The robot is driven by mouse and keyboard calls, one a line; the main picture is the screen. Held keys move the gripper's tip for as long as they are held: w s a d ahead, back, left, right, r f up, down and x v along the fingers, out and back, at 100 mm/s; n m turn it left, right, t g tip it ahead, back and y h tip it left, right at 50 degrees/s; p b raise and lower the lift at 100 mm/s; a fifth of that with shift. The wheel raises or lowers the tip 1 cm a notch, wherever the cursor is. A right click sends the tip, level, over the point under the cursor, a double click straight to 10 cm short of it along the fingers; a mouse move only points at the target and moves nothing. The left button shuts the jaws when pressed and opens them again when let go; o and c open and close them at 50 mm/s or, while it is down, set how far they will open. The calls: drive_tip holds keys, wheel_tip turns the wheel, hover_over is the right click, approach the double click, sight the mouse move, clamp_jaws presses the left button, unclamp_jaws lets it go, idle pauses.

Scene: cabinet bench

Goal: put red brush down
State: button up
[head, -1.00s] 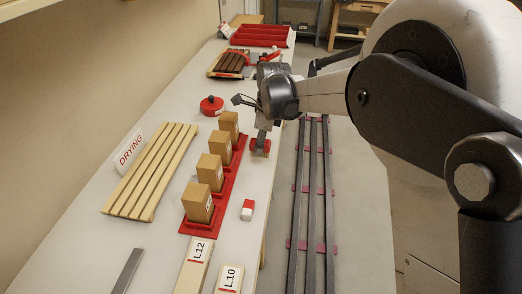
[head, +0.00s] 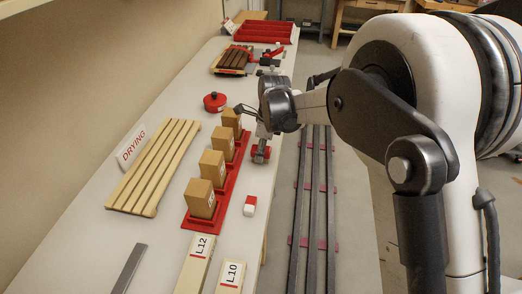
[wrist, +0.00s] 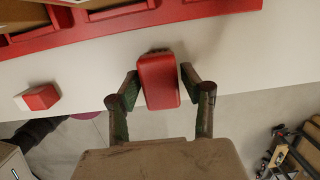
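The red brush (wrist: 158,80) is a rounded red block between the two fingertips of my gripper (wrist: 160,78) in the wrist view. The fingertips meet its left and right sides, and my gripper looks shut on it. In the head view the brush (head: 261,153) is below my gripper (head: 261,143), at the right edge of the white bench (head: 150,235). It is just right of the red rack with the boxes. I cannot tell whether its underside touches the bench. My gripper points downward.
Several tan boxes (head: 200,198) stand in the red rack (head: 226,190). A small red-and-white block (head: 250,206) lies nearer on the bench. A slatted drying rack (head: 155,167) and a red lidded pot (head: 214,102) are to the left. The floor drops away right of the bench.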

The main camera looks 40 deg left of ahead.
sight(267, 149)
drive_tip(key=shift+o, duration=0.7)
drive_tip(key=shift+r, duration=0.1)
drive_tip(key=shift+r, duration=0.15)
wheel_tip(267, 149, up, 12)
drive_tip(key=d, duration=0.1)
drive_tip(key=shift+w+d, duration=0.35)
